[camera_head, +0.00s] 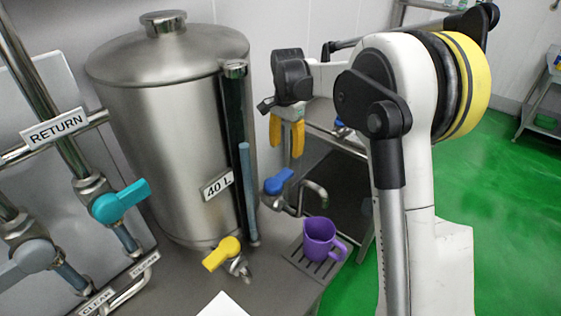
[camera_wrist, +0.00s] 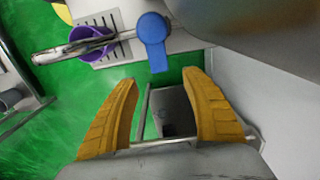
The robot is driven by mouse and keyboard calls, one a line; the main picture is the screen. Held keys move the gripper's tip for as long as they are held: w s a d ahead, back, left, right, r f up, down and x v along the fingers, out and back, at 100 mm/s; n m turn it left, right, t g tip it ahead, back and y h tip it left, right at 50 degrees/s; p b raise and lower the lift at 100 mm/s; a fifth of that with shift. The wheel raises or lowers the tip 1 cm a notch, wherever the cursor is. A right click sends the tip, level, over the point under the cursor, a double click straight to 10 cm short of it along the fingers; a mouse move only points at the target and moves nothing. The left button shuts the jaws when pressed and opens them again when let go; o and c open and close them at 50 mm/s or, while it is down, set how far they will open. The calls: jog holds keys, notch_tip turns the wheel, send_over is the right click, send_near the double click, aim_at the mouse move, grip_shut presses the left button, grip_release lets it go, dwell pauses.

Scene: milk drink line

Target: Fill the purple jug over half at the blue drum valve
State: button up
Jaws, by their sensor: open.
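The purple jug (camera_head: 320,242) stands upright on a slatted drip grate (camera_head: 302,262), with its handle to the right. The spout (camera_head: 315,188) of the blue-handled valve hangs above it. The blue valve handle (camera_head: 278,181) sits at the lower right of the steel drum (camera_head: 160,135). My gripper (camera_head: 286,148) is open and empty, above the blue handle. In the wrist view the blue handle (camera_wrist: 153,38) lies just ahead of my fingertips (camera_wrist: 160,76), apart from them. The jug (camera_wrist: 90,48) also shows there, partly covered by the spout. No stream or liquid level is visible.
A yellow-handled valve (camera_head: 222,254) is at the drum's front. Teal (camera_head: 120,201) and grey (camera_head: 27,262) valves are on pipes at left. A clear vertical gauge tube (camera_head: 248,190) stands beside the drum. A low metal shelf (camera_head: 335,135) is behind my gripper. The green floor at right is open.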

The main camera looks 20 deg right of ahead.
aim_at(286, 171)
notch_tip(286, 171, down, 10)
jog(key=shift+s+f+b, duration=0.1)
jog(key=shift+s+b, duration=0.05)
jog(key=shift+b, duration=0.8)
grip_shut()
